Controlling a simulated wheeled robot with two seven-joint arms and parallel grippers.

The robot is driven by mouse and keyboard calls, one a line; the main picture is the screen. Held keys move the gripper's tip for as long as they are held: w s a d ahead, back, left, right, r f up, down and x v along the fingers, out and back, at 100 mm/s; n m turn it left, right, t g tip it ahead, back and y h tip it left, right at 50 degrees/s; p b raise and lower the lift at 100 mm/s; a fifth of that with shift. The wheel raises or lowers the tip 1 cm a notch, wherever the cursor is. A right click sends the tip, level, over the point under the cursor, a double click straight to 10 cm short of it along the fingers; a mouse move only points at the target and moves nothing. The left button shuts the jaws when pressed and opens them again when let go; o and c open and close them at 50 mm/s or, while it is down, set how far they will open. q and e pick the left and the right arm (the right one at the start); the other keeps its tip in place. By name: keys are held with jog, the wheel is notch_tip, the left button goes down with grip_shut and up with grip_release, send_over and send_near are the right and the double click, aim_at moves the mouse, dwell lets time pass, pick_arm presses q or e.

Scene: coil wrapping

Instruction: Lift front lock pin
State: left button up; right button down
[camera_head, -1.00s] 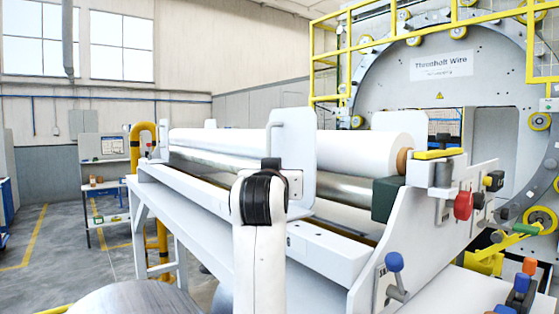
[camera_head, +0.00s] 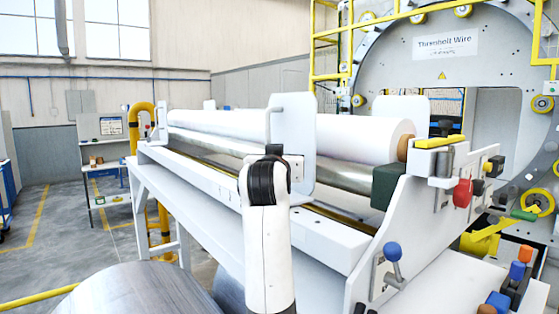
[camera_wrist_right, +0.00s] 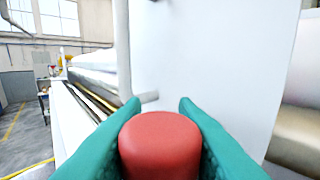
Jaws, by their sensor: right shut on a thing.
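In the right wrist view, a red round-topped knob (camera_wrist_right: 160,146) sits between the teal fingers of my right gripper (camera_wrist_right: 160,125), which is shut on it. I take it for the head of the front lock pin; its lower part is hidden. A white upright plate (camera_wrist_right: 220,50) stands just beyond, with a grey rod in front of it. In the head view my white arm with its black joint rises to this plate (camera_head: 297,125) and hides the hand and knob. My left gripper is not in view.
A white roll (camera_head: 360,139) lies along the bench behind the plate. A separate red knob (camera_head: 462,193) and a blue-topped lever (camera_head: 392,252) are on the right side frame. The wrapping ring (camera_head: 395,75) stands at the back right. Floor at left is partly clear.

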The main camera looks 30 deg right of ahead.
notch_tip(320, 180, up, 3)
jog(key=shift+r, duration=0.1)
dwell(0.3)
jog(key=c, duration=1.1)
grip_release()
jog(key=shift+s, duration=0.1)
jog(key=shift+c, duration=0.2)
jog(key=shift+a, duration=0.1)
jog(key=shift+s+a+f+b, duration=0.25)
jog(key=shift+s+a+b, duration=0.15)
jog(key=shift+b, duration=0.3)
jog(key=b+v, duration=0.5)
jog(key=v, duration=0.6)
jog(key=shift+r+b, duration=0.25)
jog(key=shift+b, duration=0.1)
